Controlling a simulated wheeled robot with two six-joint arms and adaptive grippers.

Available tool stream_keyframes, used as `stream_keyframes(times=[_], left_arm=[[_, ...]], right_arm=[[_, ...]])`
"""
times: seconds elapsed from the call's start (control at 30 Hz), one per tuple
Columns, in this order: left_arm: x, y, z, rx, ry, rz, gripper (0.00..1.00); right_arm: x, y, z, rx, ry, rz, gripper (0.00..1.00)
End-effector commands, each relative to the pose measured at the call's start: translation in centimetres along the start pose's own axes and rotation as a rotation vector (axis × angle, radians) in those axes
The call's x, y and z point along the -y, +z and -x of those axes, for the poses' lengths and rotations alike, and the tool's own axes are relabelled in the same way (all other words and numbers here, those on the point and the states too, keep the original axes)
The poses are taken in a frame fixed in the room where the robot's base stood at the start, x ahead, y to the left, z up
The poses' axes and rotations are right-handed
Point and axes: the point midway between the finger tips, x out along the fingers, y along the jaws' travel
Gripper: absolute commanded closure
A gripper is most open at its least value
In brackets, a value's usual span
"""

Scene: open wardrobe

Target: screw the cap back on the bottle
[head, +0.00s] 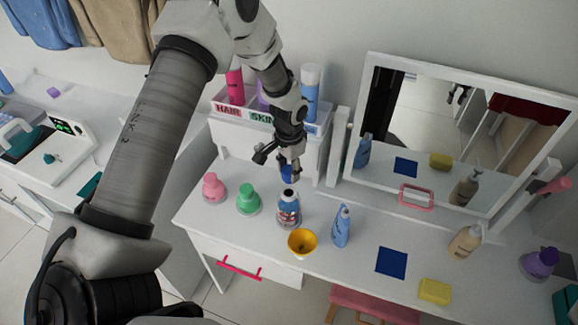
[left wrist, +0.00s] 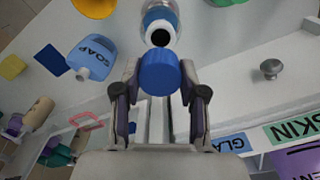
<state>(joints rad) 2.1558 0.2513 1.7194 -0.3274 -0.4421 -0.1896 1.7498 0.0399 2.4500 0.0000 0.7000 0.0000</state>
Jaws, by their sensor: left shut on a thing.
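My left gripper (head: 288,168) is shut on a blue cap (head: 287,175), just above an open bottle (head: 289,208) that stands upright on the white table. In the left wrist view the cap (left wrist: 159,72) sits between the two fingertips (left wrist: 159,95). The bottle's dark round opening (left wrist: 160,36) shows beyond the cap, apart from it in the picture. The bottle is clear with a blue and red label. My right gripper is not in view.
A yellow funnel (head: 302,242), a blue soap bottle (head: 341,226) and a green bottle (head: 248,200) stand close around the bottle. A pink bottle (head: 214,188) is farther left. Behind are a labelled rack (head: 229,111) and a mirror (head: 440,130). A blue square (head: 391,263) lies at right.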

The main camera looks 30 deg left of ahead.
Motion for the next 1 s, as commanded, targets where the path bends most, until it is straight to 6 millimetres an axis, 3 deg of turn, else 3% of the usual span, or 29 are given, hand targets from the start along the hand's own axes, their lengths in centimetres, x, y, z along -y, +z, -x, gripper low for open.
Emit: stream_keyframes(times=[0.1, 0.3, 1.0], left_arm=[[0.0, 0.0, -1.9, -0.001, 0.0, 0.0, 1.0], [0.0, 0.0, -3.5, -0.001, -0.001, 0.0, 1.0], [0.0, 0.0, -3.5, -0.001, -0.001, 0.003, 1.0]], right_arm=[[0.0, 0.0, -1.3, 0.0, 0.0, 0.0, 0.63], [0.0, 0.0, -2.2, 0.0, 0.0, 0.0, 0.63], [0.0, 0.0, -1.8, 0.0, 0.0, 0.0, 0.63]])
